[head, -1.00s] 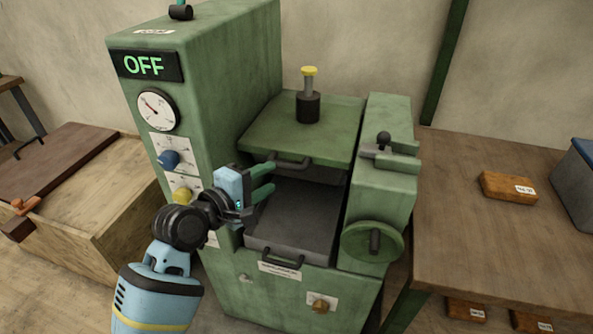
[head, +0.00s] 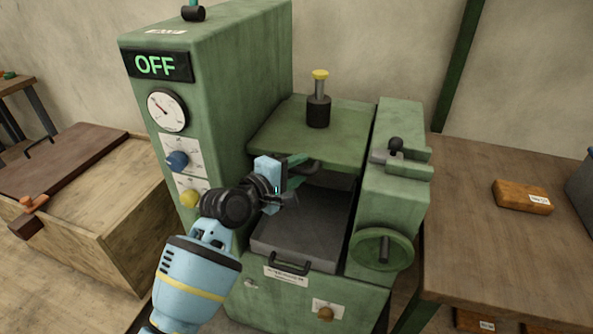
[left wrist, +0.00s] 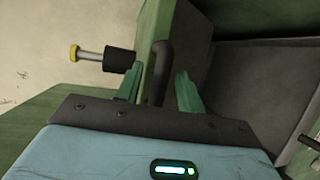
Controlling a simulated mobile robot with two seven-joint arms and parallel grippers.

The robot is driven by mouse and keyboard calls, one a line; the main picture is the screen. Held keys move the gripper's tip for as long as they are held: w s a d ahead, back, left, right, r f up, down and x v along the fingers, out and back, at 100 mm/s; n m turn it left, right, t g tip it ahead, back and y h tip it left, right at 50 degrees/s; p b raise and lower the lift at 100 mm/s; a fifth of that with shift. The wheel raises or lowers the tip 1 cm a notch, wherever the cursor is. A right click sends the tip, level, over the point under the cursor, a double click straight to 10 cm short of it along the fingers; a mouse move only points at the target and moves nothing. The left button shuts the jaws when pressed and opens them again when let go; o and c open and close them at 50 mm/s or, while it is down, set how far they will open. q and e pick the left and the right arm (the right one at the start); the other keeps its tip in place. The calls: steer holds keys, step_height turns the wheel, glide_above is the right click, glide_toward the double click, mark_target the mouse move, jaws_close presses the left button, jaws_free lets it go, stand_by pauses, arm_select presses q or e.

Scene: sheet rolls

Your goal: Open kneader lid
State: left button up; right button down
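The kneader (head: 215,90) is a green machine with its display reading OFF. Its lid (head: 325,145) is a flat green plate over the back of the grey chamber (head: 310,225); the front of the chamber shows uncovered. A dark bar handle (left wrist: 161,70) is on the lid's front edge. My left gripper (head: 301,175) is at this handle, partly covering it in the head view. In the left wrist view its green fingers (left wrist: 159,88) are apart, one on each side of the handle, with gaps visible. My right gripper is not in view.
A black post with a yellow cap (head: 319,95) stands on the lid. A handwheel (head: 381,250) and a small lever (head: 396,147) are on the right housing. A wooden table (head: 490,250) with a brown block (head: 523,197) stands at right, a wooden chest (head: 110,235) at left.

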arm_select(q)
steer(key=shift+c, duration=0.4)
jaws_close()
